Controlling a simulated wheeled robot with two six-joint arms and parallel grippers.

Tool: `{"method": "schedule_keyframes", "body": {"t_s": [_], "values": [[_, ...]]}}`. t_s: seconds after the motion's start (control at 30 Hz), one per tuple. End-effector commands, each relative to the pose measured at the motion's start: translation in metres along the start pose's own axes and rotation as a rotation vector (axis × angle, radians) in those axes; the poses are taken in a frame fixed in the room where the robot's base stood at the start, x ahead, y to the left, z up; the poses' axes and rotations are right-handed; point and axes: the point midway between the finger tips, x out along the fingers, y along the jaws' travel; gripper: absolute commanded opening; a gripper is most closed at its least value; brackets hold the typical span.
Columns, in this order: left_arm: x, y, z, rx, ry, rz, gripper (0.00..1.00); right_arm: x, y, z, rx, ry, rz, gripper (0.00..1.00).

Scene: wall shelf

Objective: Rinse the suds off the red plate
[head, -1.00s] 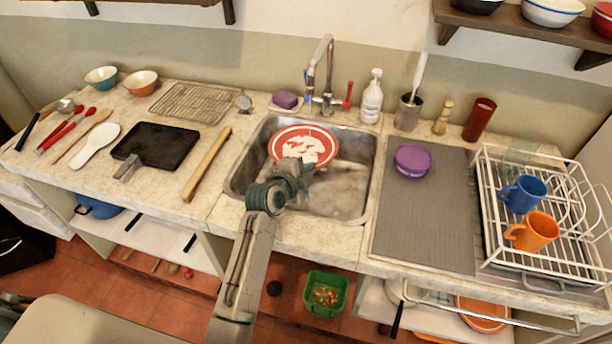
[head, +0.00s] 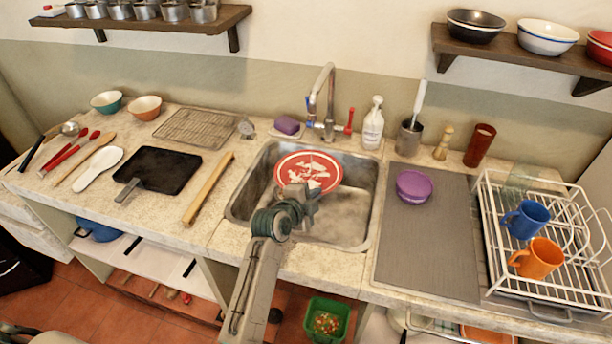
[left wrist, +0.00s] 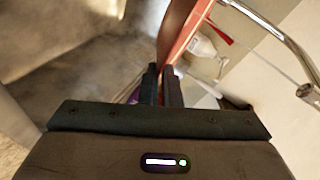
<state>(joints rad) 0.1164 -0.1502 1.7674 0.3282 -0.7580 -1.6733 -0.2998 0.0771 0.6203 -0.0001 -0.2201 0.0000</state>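The red plate (head: 292,163) is tilted up in the sink (head: 345,215), below the faucet (head: 326,95). White patches of suds (head: 312,169) are on the middle of its face. My left gripper (head: 303,194) is at the plate's near edge. In the left wrist view, the left gripper (left wrist: 163,84) is shut on the red plate (left wrist: 180,38), seen edge-on between its fingers. A red lever (head: 349,122) stands right of the faucet. I cannot make out a water stream. My right gripper is not in view.
A purple sponge (head: 287,125) lies behind the sink, and a soap bottle (head: 373,125) stands behind right. A grey mat (head: 425,245) with a purple bowl (head: 413,186) is to the right, then a dish rack (head: 490,235) with two mugs.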

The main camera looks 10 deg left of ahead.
Motion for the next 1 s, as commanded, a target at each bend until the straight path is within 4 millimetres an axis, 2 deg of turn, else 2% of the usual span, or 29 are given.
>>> {"method": "schedule_keyframes", "body": {"t_s": [0.37,1.0], "values": [[-0.003,0.001,-0.004,0.001,0.0,-0.003,0.0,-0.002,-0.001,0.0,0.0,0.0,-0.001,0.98],[-0.049,0.02,-0.006,0.001,-0.001,-0.003,0.0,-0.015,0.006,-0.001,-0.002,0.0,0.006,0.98]]}}
